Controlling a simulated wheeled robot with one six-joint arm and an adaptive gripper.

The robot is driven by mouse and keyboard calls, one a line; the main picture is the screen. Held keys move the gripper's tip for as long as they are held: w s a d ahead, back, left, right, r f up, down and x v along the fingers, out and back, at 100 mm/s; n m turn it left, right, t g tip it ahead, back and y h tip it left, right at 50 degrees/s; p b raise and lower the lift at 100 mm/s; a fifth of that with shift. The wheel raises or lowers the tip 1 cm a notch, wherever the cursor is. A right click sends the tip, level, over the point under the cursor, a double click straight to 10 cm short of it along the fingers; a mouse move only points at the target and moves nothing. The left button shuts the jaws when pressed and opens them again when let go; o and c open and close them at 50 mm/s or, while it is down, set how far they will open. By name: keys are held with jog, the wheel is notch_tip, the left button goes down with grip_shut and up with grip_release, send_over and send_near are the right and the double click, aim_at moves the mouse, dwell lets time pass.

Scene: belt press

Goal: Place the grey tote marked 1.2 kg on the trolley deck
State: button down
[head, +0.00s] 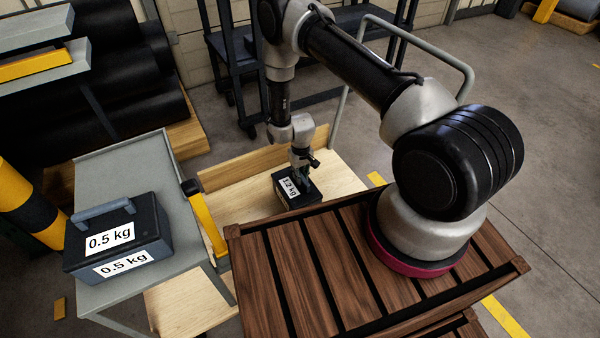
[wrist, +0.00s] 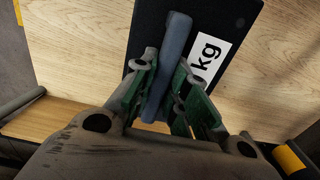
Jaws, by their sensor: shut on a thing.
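The dark grey tote (head: 289,189) has a white label reading 1.2 kg. In the wrist view the tote (wrist: 190,20) shows its blue-grey bar handle (wrist: 172,62) and part of the label. My gripper (head: 301,172) is above the tote, with its green-padded fingers (wrist: 168,103) on either side of the handle and shut on it. The tote is over the pale wooden trolley deck (head: 235,203), looking level. I cannot tell whether its underside touches the deck.
A dark toolbox-like tote (head: 118,240) marked 0.5 kg stands on a grey table (head: 130,165) at left. A yellow post (head: 207,222) stands between table and deck. The trolley's grey tube handle (head: 420,45) rises behind. Black rolls (head: 120,90) lie at back left.

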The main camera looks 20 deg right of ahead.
jog(key=shift+w+f, duration=0.1)
jog(key=shift+f, duration=2.2)
jog(key=c, duration=1.4)
grip_release()
